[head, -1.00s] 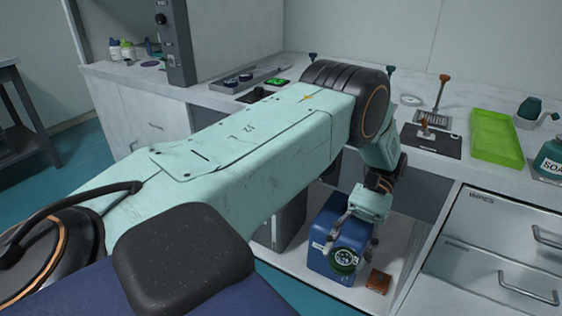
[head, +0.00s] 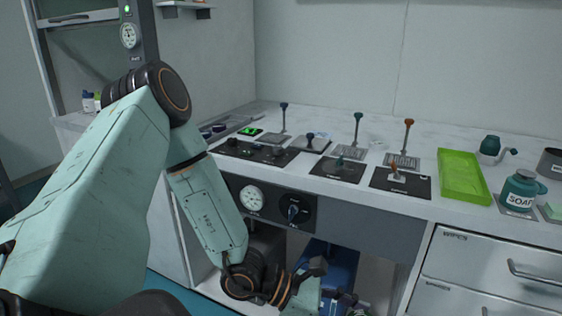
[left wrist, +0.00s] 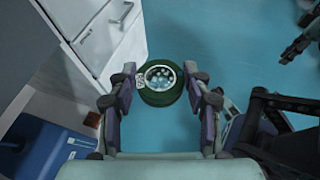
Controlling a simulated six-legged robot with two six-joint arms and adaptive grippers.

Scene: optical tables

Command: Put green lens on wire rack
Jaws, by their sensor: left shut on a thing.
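The green lens (left wrist: 160,98) is a dark green ring with clear glass, seen in the left wrist view. My left gripper (left wrist: 160,72) is shut on it, one finger on each side of the ring. In the head view my left gripper (head: 340,300) is low at the bottom edge, in front of the open shelf under the bench, and the lens is mostly cut off. No wire rack is clearly identifiable; grey slotted plates stand at the feet of posts, one under an orange-topped post (head: 408,136).
The bench top carries a green tray (head: 462,178), a soap bottle (head: 520,190), dark control plates (head: 400,183) and several upright posts. A blue box (head: 338,268) is on the shelf below; it also shows in the wrist view (left wrist: 40,150). White drawers (head: 480,265) stand right.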

